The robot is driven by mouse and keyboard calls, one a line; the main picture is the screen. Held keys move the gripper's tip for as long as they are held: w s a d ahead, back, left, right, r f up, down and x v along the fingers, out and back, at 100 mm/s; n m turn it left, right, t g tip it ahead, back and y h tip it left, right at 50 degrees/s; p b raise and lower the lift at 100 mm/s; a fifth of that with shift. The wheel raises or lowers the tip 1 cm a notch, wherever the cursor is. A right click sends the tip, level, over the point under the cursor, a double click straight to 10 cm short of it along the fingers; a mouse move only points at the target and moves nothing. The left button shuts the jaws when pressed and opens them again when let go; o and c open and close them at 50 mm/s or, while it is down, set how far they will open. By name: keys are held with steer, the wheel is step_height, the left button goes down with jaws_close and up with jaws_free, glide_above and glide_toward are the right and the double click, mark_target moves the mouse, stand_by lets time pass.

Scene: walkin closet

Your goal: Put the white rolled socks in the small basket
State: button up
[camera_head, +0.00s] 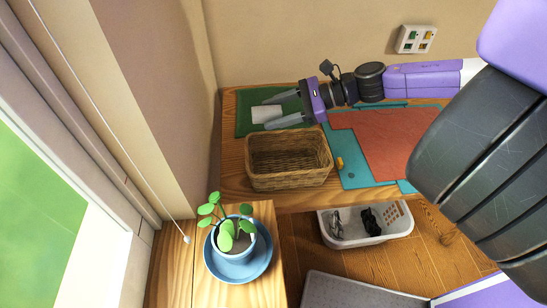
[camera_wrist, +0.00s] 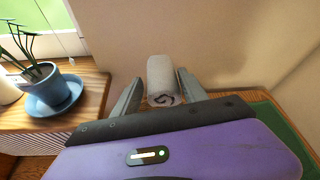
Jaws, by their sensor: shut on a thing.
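The white rolled socks (camera_head: 266,114) are between the two fingers of my gripper (camera_head: 267,113), over the green mat at the back left of the wooden surface. In the wrist view the socks (camera_wrist: 161,76) show as a white roll with a dark spiral end, with a finger of my gripper (camera_wrist: 160,82) on each side. My gripper is shut on them. I cannot tell whether they touch the mat. A brown wicker basket (camera_head: 288,180) stands just in front of the socks, and it looks empty. My gripper is behind its rim, not over its opening.
A teal mat (camera_head: 350,170) with a red cloth (camera_head: 390,140) lies right of the wicker basket. A white basket (camera_head: 365,238) holding glasses and a dark item stands lower in front. A potted plant (camera_head: 237,255) on a blue saucer stands at the front left. Walls border the back and left.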

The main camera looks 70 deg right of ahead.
step_height(320, 180, down, 15)
steer(key=shift+f+p, duration=0.15)
steer(key=shift+p, duration=0.65)
steer(key=shift+f, duration=0.15)
steer(key=shift+f, duration=0.1)
steer(key=shift+f+b, duration=0.35)
steer(key=shift+b, duration=0.1)
steer(key=shift+f, duration=0.2)
steer(key=o, duration=1.3)
steer(key=shift+r, duration=0.1)
